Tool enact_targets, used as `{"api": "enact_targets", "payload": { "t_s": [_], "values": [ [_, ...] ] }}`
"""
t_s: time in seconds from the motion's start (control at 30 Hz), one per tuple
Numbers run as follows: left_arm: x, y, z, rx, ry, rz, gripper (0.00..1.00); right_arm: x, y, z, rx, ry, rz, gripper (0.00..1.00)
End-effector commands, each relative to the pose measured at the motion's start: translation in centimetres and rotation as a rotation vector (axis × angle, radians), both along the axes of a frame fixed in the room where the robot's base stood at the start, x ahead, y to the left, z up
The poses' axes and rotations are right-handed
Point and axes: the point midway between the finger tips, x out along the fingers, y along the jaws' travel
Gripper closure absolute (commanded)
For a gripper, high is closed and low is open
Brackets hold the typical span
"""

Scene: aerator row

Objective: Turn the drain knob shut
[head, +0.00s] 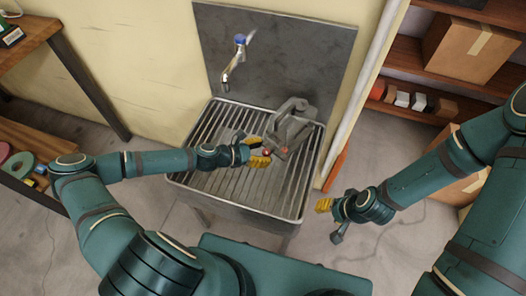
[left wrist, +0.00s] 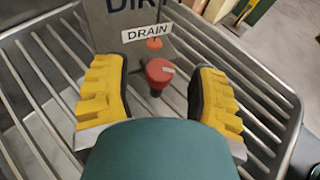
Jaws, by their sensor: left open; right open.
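The red drain knob (left wrist: 158,72) has a pale pointer mark on its face and sticks out of a grey container (head: 292,122). In the left wrist view it lies between the two yellow fingers of my left gripper (left wrist: 160,98), with a gap on both sides. An orange mark (left wrist: 154,43) and a "DRAIN" label (left wrist: 148,33) are just beyond it. In the head view my left gripper (head: 260,151) is open at the front of the container, and the knob (head: 267,152) is a small red spot. My right gripper (head: 324,205) is open and empty, right of the sink.
The container stands on a slatted metal sink (head: 190,177) below a wall tap (head: 234,62) with a blue top. A shelf with boxes (head: 470,50) is at the right. A wooden bench (head: 30,40) is at the left.

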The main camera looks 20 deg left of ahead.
Motion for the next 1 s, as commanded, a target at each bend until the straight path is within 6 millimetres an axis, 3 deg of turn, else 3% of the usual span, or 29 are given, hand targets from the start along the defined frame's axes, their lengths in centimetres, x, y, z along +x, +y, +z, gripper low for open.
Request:
{"api": "enact_targets", "payload": {
  "t_s": [0.6,1.0],
  "values": [
    [-6.0,7.7,4.0,0.001,0.002,0.004,0.42,0.0,0.0,0.0,0.0,0.0,0.0,0.53],
    [-6.6,8.4,4.4,0.0,0.0,0.0,0.42,0.0,0.0,0.0,0.0,0.0,0.0,0.53]
  ]
}}
